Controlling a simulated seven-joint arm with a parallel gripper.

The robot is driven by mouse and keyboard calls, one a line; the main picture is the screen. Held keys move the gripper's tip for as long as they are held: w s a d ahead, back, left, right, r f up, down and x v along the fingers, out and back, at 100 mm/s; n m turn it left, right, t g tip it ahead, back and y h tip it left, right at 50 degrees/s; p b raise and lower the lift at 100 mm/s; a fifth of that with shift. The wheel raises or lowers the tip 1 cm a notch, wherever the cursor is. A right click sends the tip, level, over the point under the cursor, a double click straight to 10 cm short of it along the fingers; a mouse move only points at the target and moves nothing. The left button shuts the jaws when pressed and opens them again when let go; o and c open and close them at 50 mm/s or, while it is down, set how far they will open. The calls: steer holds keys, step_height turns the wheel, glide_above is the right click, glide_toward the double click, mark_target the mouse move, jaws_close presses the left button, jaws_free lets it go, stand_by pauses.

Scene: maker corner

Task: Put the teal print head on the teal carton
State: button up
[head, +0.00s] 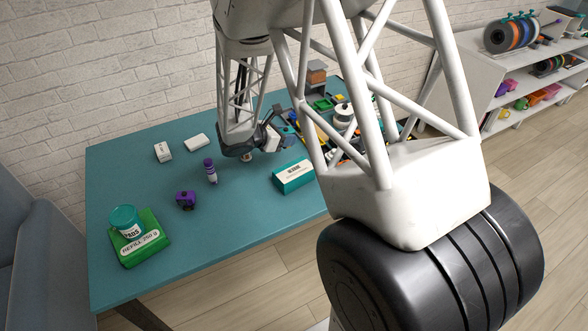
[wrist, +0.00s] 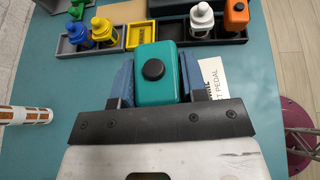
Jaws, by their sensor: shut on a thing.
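The teal print head (wrist: 153,84), a rounded block with a black round knob, sits between the two blue fingers of my gripper (wrist: 155,76) in the wrist view. My gripper is shut on it. In the head view my gripper (head: 281,134) is at the back middle of the table, and the print head there is small and partly hidden. The teal carton (head: 292,180), with a white barcode label, lies on the table in front and to the right of my gripper. A white printed label (wrist: 212,76) shows beside the right finger; I cannot tell whether it is the carton's.
A tray (wrist: 110,44) with several coloured bottles lies beyond my gripper. A purple block (head: 186,200), a purple bottle (head: 210,172), two white boxes (head: 163,151) and a green pack (head: 146,246) under a teal tub (head: 125,220) stand at left.

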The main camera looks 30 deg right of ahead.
steer(key=s+a, duration=0.2)
steer(key=s, duration=0.8)
steer(key=s+a+m+g, duration=0.1)
steer(key=s+a, duration=0.1)
steer(key=s, duration=0.9)
steer(key=shift+a+f, duration=0.15)
steer(key=shift+f, duration=0.1)
glide_above(294, 169)
steer(key=shift+f, duration=0.75)
steer(key=shift+f+h, duration=0.3)
steer(key=shift+f, duration=1.45)
steer(key=shift+f, duration=0.1)
steer(key=o, duration=1)
